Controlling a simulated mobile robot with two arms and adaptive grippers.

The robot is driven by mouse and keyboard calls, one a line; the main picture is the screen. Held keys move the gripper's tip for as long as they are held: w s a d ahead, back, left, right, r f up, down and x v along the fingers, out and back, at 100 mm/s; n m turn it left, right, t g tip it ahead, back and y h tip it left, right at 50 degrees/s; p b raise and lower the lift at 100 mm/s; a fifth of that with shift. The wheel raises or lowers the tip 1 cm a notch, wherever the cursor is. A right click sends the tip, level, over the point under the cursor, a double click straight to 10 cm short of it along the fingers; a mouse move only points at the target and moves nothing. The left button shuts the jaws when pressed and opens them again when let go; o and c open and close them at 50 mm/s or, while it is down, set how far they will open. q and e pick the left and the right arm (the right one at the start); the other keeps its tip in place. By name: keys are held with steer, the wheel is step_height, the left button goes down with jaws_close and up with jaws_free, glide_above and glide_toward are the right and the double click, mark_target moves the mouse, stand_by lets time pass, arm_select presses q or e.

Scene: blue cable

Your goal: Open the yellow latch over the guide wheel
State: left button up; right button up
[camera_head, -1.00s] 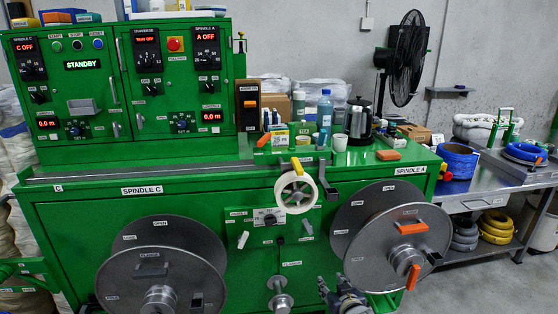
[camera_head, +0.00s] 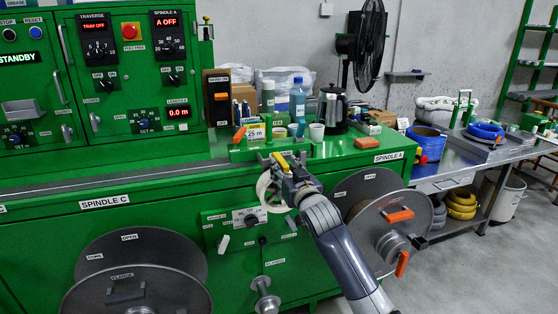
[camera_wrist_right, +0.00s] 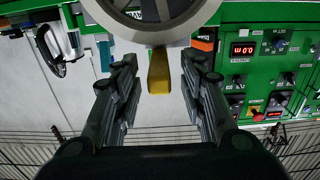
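The yellow latch (camera_head: 280,161) sits over the white guide wheel (camera_head: 264,190) on the front of the green machine. My right gripper (camera_head: 284,168) is at the latch and covers part of the wheel in the head view. In the right wrist view the yellow latch (camera_wrist_right: 158,72) points down from the wheel (camera_wrist_right: 150,22). It lies between the two dark fingers of my right gripper (camera_wrist_right: 158,75), which are apart with a gap on each side of it. My left gripper is in neither view.
A green ledge behind the wheel holds a blue bottle (camera_head: 297,103), a kettle (camera_head: 333,108), a white cup (camera_head: 317,132) and an orange block (camera_head: 367,142). Spindle reels (camera_head: 390,230) stand out low at the right. A metal bench (camera_head: 460,165) with cable coils is farther right.

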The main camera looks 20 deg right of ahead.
mark_target(280, 158)
steer(key=w, duration=0.3)
steer(key=shift+r, duration=0.1)
steer(key=shift+w, duration=1.05)
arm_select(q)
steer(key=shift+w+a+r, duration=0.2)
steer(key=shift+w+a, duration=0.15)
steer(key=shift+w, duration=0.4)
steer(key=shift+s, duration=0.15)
arm_select(e)
steer(key=shift+c, duration=0.3)
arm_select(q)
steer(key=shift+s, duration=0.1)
arm_select(e)
jaws_close()
